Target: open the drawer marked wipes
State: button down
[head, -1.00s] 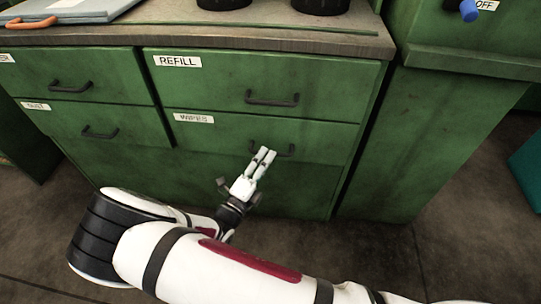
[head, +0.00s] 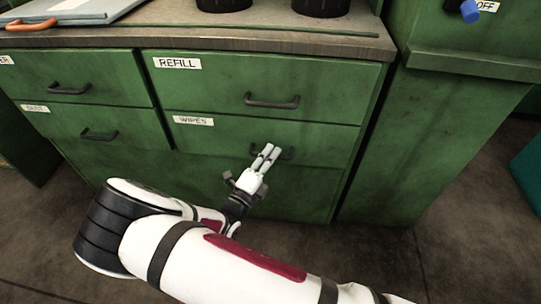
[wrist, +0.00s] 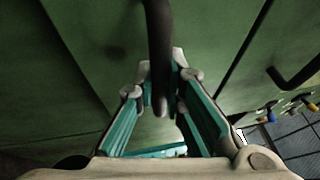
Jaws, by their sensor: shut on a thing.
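The drawer marked WIPES (head: 225,138) is the lower green drawer on the right side of the cabinet. Its front looks flush with the cabinet, with its label (head: 193,121) at the upper left. My gripper (head: 270,149) is at its dark bar handle (head: 288,154), with the fingers across the bar and hiding part of it. In the wrist view the handle (wrist: 158,40) runs down between the two fingertips (wrist: 163,75). My gripper is shut on the handle.
The REFILL drawer (head: 220,82) is directly above, with its own handle (head: 272,101). More drawers with handles (head: 99,134) are to the left. The worktop (head: 170,38) holds dark round containers (head: 321,5) and a clipboard-like board (head: 70,10). Floor in front is clear.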

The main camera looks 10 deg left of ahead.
jog(key=shift+s, duration=0.1)
jog(key=s+p, duration=0.5)
jog(key=s, duration=2)
jog(key=shift+s+a+p, duration=0.25)
jog(key=shift+a+p, duration=0.1)
jog(key=shift+a, duration=0.1)
jog(key=c, duration=1.7)
grip_release()
jog(key=shift+o, duration=0.2)
